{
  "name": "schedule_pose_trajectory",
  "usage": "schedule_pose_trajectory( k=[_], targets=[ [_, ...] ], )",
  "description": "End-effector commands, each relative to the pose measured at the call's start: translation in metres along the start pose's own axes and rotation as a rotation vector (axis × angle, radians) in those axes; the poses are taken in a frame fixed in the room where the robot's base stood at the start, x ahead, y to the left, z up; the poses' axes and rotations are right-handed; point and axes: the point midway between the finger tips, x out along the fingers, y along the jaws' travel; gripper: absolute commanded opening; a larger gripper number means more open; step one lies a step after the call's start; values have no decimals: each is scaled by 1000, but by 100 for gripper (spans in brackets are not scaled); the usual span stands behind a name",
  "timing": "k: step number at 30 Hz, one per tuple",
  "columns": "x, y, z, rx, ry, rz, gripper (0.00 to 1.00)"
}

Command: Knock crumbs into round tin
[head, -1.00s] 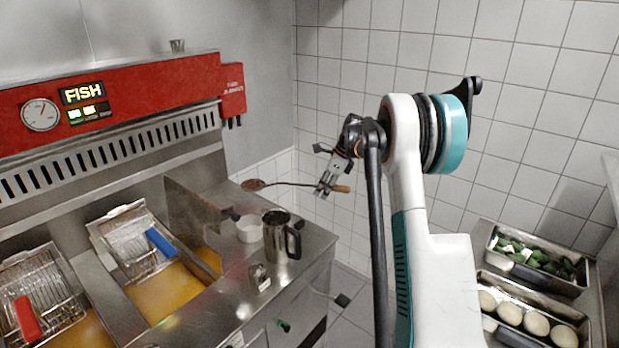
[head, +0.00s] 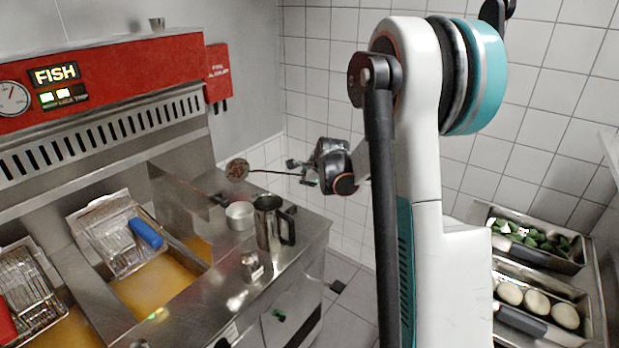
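A long-handled skimmer (head: 237,169) with a round, brown-looking head hangs over the steel counter, left of my gripper. Its thin dark handle runs right to my gripper (head: 302,172), which appears shut on it; the grip itself is small and partly hidden by the wrist. The head is tilted so its brown round face shows towards the camera; I cannot tell single crumbs. A round, pale tin (head: 240,217) stands on the counter below the head, apart from it.
A steel jug (head: 269,224) stands right beside the tin. A small metal object (head: 252,267) sits nearer the counter's front. An upright steel panel (head: 180,203) separates the counter from the fryer oil (head: 160,294). A blue-handled basket (head: 118,240) rests over the fryer. Food pans (head: 540,262) stand at right.

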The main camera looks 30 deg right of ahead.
Motion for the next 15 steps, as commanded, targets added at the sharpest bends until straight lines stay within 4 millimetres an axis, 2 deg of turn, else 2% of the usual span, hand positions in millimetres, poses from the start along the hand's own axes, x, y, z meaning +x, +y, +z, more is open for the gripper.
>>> schedule_pose_trajectory(
  k=[1, 3, 15],
  targets=[
    [6, 11, -2, -18, 0, -42, 0],
    [6, 17, -2, -44, -2, -103, 0],
    [13, 44, -5, -162, -1, -385, 0]
  ],
)
